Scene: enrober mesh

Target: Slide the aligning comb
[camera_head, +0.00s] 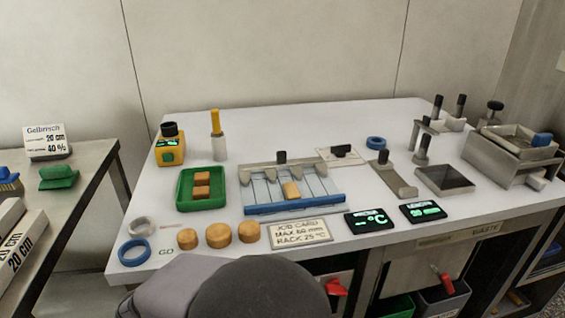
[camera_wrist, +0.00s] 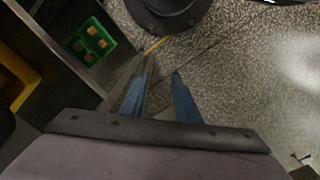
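The aligning comb (camera_head: 258,174) appears to be the grey toothed bar with a black knob (camera_head: 281,157), lying across the back of a pale slatted bed on the white table. Its teeth point toward a blue bar (camera_head: 295,204) along the bed's front edge. One tan block (camera_head: 291,190) sits on the bed near a tooth; whether they touch is unclear. My gripper (camera_wrist: 163,68) shows two blue fingers with a gap between them, open and empty. It hangs over the speckled floor, away from the comb, and its fingers do not show in the head view.
A green tray (camera_head: 186,205) with orange blocks stands left of the bed. Several round tan pieces (camera_head: 218,235), a job card (camera_head: 299,233) and two black displays (camera_head: 371,222) lie in front. Metal fixtures (camera_head: 507,152) stand at right. A dark rounded shape fills the bottom foreground.

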